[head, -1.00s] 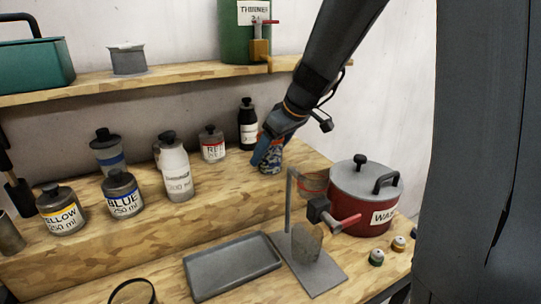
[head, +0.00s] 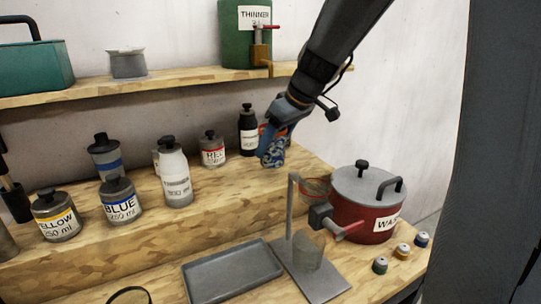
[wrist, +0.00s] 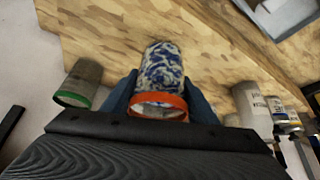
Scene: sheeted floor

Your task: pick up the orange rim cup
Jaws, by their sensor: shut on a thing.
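The orange rim cup (wrist: 162,68) has a blue and white marbled body, and its orange rim faces the wrist camera. In the head view the cup (head: 274,153) is at the right part of the raised wooden step, partly covered by the fingers. My gripper (head: 271,142) is shut on it, with one blue finger on each side of the body in the wrist view (wrist: 160,92). The cup looks slightly above the step, though the gap under it is hard to see.
A green rim cup (wrist: 80,82) is left of it in the wrist view. A black bottle (head: 248,131) and red-labelled jar (head: 212,150) stand close by on the left. A red pot (head: 365,207), metal stand (head: 291,220) and grey tray (head: 232,270) are in front, lower down.

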